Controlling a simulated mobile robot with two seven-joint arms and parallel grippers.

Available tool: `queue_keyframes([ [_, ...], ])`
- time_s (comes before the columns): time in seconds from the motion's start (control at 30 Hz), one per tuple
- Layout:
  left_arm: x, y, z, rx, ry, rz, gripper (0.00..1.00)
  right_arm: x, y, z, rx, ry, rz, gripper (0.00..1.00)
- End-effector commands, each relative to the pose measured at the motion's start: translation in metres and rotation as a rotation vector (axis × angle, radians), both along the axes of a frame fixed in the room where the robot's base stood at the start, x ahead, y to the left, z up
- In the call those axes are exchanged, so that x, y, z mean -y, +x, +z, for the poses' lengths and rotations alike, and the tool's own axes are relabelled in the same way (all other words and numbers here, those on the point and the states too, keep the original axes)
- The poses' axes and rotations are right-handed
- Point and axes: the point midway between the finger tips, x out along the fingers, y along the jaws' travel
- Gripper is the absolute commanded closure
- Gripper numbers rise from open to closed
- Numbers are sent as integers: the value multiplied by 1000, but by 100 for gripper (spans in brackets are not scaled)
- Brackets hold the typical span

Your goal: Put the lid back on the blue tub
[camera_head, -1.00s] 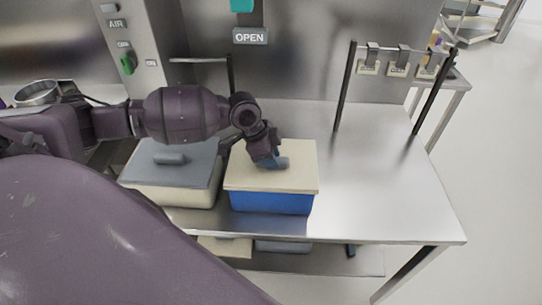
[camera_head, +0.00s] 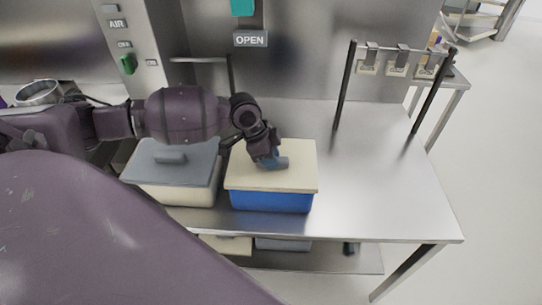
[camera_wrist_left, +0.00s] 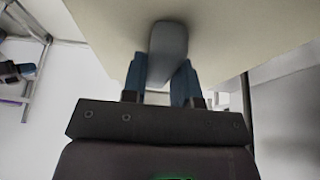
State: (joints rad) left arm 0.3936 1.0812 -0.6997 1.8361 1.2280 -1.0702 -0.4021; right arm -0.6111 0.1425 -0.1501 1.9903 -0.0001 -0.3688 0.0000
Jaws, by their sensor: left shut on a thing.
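The blue tub (camera_head: 270,201) stands on the steel table near its front edge. A cream lid (camera_head: 298,177) with a grey-blue handle (camera_head: 281,163) lies over its top, and I see no clear gap between lid and tub. My left gripper (camera_head: 266,160) is at the lid's handle from above and behind. In the left wrist view the two blue fingers of my left gripper (camera_wrist_left: 165,80) are shut on the handle (camera_wrist_left: 168,45), with the cream lid (camera_wrist_left: 230,30) filling the upper part. My right gripper is not in view.
A cream tub (camera_head: 185,191) with a grey lid (camera_head: 192,165) stands close to the left of the blue tub. A rack with hanging tags (camera_head: 396,70) stands at the back right. The table's right side (camera_head: 380,190) is clear. A lower shelf (camera_head: 310,260) holds several things.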

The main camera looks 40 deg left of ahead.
Motion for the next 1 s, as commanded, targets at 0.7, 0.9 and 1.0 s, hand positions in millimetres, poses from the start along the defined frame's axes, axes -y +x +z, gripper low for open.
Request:
queue_keyframes([
  [0.7,0,0,0,0,0,0,13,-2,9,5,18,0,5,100],
  [0.9,0,0,0,0,0,0,13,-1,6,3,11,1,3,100],
  [1.0,0,0,1,0,0,0,13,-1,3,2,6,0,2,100],
])
